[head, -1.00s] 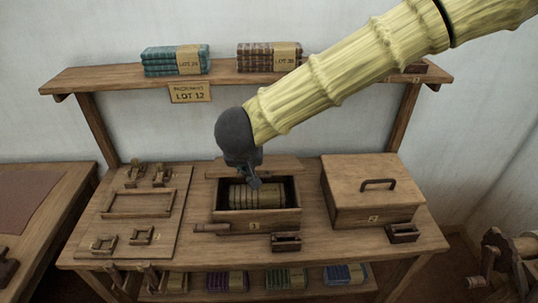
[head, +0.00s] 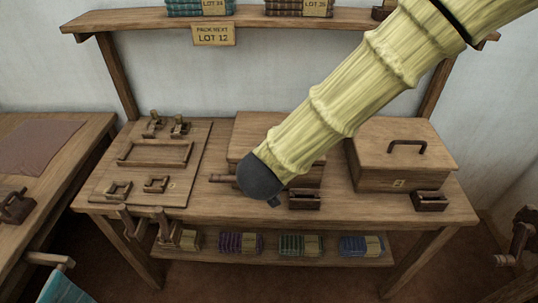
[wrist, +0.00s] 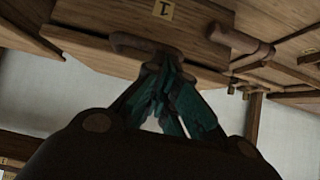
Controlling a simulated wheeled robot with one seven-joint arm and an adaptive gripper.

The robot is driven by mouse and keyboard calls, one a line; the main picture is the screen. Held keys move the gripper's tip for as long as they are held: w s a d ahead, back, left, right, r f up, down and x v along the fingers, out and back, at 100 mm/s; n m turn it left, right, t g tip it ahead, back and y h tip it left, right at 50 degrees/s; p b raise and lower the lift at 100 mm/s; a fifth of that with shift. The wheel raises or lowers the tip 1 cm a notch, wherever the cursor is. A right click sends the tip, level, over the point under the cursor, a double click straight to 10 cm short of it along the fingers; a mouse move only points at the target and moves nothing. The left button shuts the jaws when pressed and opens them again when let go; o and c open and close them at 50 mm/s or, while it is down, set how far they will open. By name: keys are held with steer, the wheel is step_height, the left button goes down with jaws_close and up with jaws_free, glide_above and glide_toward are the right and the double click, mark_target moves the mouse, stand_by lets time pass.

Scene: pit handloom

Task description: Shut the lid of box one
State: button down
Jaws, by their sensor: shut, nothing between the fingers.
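Box one (head: 311,176), a wooden box, stands mid-table, partly hidden behind my arm. Its wooden lid (head: 255,130) now lies over the top of the box; I cannot tell whether it is fully flush. In the wrist view, upside down, the box front (wrist: 195,20) carries a "1" label, and the lid (wrist: 95,50) shows along its edge. My gripper (wrist: 165,68) is shut and empty, its fingertips close to the lid's front edge and a dark handle (wrist: 143,44). Touch cannot be told. In the head view the fingers are mostly hidden.
Box two (head: 405,158) is shut, to the right. A board with fittings (head: 150,170) lies left. A shelf (head: 240,17) with cloth stacks runs above the back.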

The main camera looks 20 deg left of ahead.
steer(key=shift+s+d+f, duration=0.1)
steer(key=shift+s+f, duration=0.05)
steer(key=shift+f, duration=0.45)
steer(key=r+p, duration=0.2)
steer(key=w+r+p, duration=0.1)
steer(key=r+p, duration=0.1)
steer(key=p, duration=0.1)
steer(key=shift+r, duration=0.3)
steer(key=s+d+r+b, duration=0.1)
steer(key=s+d+r, duration=0.1)
steer(key=s, duration=0.6)
steer(key=shift+s+d+r, duration=0.3)
steer(key=shift+r, duration=0.6)
